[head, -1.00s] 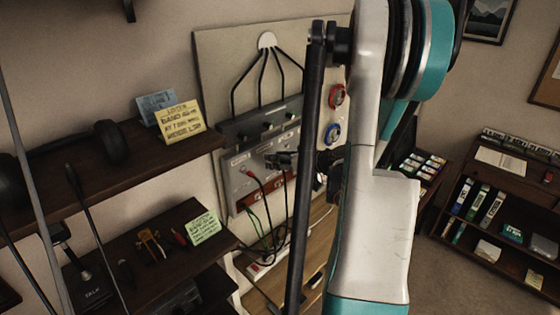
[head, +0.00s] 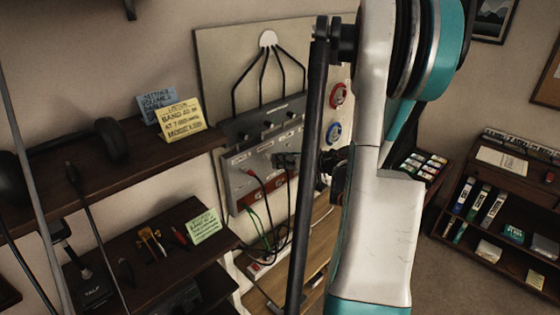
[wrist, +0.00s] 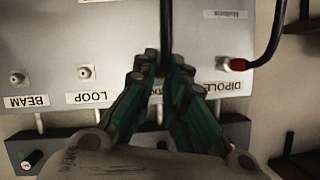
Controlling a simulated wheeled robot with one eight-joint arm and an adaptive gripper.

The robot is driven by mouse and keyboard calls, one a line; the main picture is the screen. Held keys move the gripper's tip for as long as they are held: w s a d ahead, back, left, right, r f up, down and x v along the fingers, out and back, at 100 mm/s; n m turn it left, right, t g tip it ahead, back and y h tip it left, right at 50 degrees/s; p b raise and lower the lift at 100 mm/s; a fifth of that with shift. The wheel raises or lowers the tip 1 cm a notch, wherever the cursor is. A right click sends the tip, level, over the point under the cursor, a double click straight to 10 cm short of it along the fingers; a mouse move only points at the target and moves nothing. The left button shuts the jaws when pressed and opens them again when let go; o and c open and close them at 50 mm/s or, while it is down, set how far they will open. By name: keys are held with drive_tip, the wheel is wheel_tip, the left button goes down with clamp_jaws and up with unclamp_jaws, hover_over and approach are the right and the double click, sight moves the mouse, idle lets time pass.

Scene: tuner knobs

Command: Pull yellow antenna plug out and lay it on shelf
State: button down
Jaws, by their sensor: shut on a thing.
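My gripper (wrist: 163,66) is shut on a plug at the grey antenna panel (wrist: 108,40), between the LOOP and DIPOLE labels. The fingers hide most of the plug; a small yellowish bit shows between them, and a black cable (wrist: 166,25) runs from it. I cannot tell whether the plug is still seated. Dark wooden shelves (head: 72,162) stand at the left.
A red plug (wrist: 238,64) with a black cable sits beside DIPOLE. The BEAM socket (wrist: 17,77) and LOOP socket (wrist: 84,72) are empty. A yellow note (head: 180,121) and headphones (head: 108,140) occupy the upper shelf; tools (head: 152,240) and a green note (head: 205,226) lie on the lower.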

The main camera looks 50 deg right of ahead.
drive_tip(key=shift+s, duration=0.25)
drive_tip(key=shift+s, duration=0.35)
drive_tip(key=shift+s+a, duration=0.1)
drive_tip(key=shift+s, duration=0.25)
drive_tip(key=shift+s+b, duration=0.3)
drive_tip(key=shift+s+a, duration=0.1)
drive_tip(key=shift+s, duration=0.1)
drive_tip(key=shift+f, duration=0.1)
drive_tip(key=shift+s+d+f+m+g+y+b, duration=0.15)
drive_tip(key=shift+s+f+g+b, duration=0.5)
drive_tip(key=shift+s+f+b, duration=3.4)
drive_tip(key=shift+s+d+f+m+g+y+b, duration=0.1)
drive_tip(key=shift+d+f+g+b, duration=0.35)
drive_tip(key=shift+f+b, duration=7.4)
drive_tip(key=shift+s+f+m+g+y+b, duration=0.1)
drive_tip(key=shift+s+f+g+b, duration=0.7)
drive_tip(key=shift+s+f+b, duration=4.85)
drive_tip(key=shift+d+p+x, duration=0.15)
drive_tip(key=shift+p+x, duration=1)
drive_tip(key=shift+x, duration=1.25)
drive_tip(key=shift+d+p+x, duration=0.1)
drive_tip(key=shift+p+x, duration=1.05)
drive_tip(key=shift+x, duration=1.3)
